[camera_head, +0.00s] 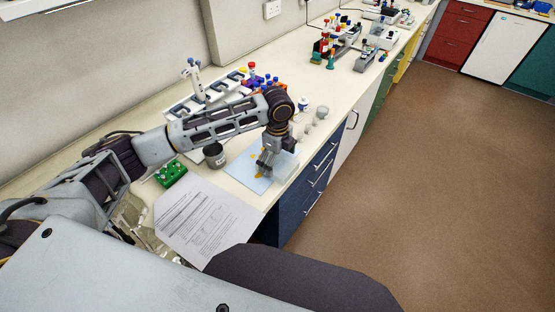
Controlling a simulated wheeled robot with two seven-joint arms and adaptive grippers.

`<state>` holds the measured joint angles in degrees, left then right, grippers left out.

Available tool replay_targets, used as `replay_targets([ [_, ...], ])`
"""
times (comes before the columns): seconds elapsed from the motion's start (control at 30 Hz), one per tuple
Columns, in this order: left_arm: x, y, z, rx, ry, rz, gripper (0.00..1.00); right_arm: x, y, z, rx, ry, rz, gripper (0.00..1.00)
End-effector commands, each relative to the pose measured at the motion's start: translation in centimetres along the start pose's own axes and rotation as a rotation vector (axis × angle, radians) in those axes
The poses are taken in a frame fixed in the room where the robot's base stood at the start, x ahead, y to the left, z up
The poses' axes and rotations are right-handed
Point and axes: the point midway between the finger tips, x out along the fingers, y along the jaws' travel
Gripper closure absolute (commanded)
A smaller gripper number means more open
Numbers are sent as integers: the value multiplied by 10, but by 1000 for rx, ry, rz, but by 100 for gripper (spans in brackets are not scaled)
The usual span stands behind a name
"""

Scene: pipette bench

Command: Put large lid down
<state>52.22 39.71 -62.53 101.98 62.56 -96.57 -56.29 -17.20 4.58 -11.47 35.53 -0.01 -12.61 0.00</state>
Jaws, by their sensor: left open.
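My left gripper (264,171) points down over the pale blue mat (240,166) near the bench's front edge. Its fingers are apart. A clear, box-like piece (286,168) is right beside the fingers on the mat's right side. It may be the large lid or a clear container, but I cannot tell which at this size. Small yellow-orange bits show at the fingertips; what they are is unclear. My gripper and wrist hide part of the mat and the clear piece. My right gripper is not in view.
A green rack (170,173) and printed sheets (200,218) lie nearer. Small pale containers (321,112) stand beyond my wrist. A pipette stand (193,80) is behind my arm. The blue drawers (318,172) are below the bench edge.

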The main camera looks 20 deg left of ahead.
Motion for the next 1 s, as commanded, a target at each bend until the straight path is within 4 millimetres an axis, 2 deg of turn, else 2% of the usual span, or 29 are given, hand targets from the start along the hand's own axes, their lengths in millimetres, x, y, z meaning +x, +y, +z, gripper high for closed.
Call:
replay_targets([
  [0.17, -2, 0, 0, 0, -1, -1, 0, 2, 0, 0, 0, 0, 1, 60],
  [0.37, -18, -1, 0, -1, 0, -3, 0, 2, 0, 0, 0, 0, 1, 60],
  [1.0, -107, -1, 0, 1, 0, -2, 0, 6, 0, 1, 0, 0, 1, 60],
])
